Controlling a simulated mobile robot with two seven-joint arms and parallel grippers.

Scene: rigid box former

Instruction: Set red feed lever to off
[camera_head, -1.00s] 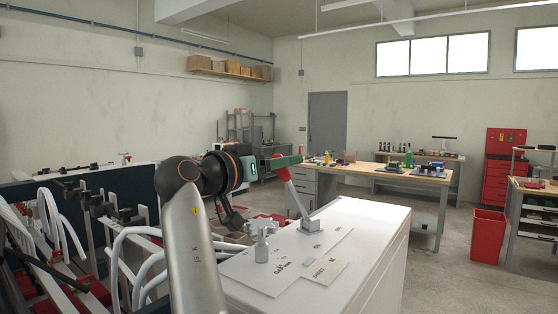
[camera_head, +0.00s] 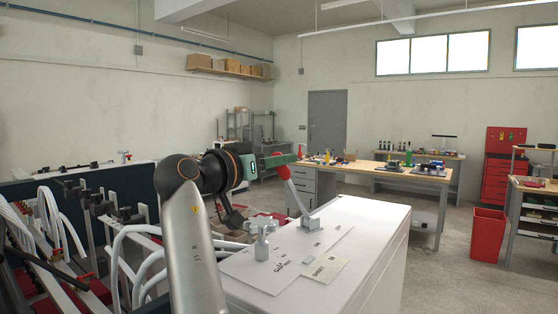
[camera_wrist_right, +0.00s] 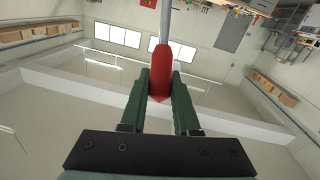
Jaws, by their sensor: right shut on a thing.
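The feed lever has a red handle (camera_head: 283,173) on a pale metal rod. The rod rises from a grey bracket (camera_head: 309,221) on the white cabinet top and leans to the left. My right gripper (camera_head: 281,160) has green fingers and is shut on the red handle, with red showing just above and below the fingers. In the right wrist view the red handle (camera_wrist_right: 160,72) sits between the two green fingers, with the rod beyond it. My left gripper is not in view.
The white cabinet top (camera_head: 365,218) carries flat printed labels (camera_head: 325,270) and a small grey fitting (camera_head: 261,247) left of the bracket. White hoses (camera_head: 127,245) and dark machine parts stand at left. A workbench (camera_head: 400,173) and red bin (camera_head: 488,235) are behind.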

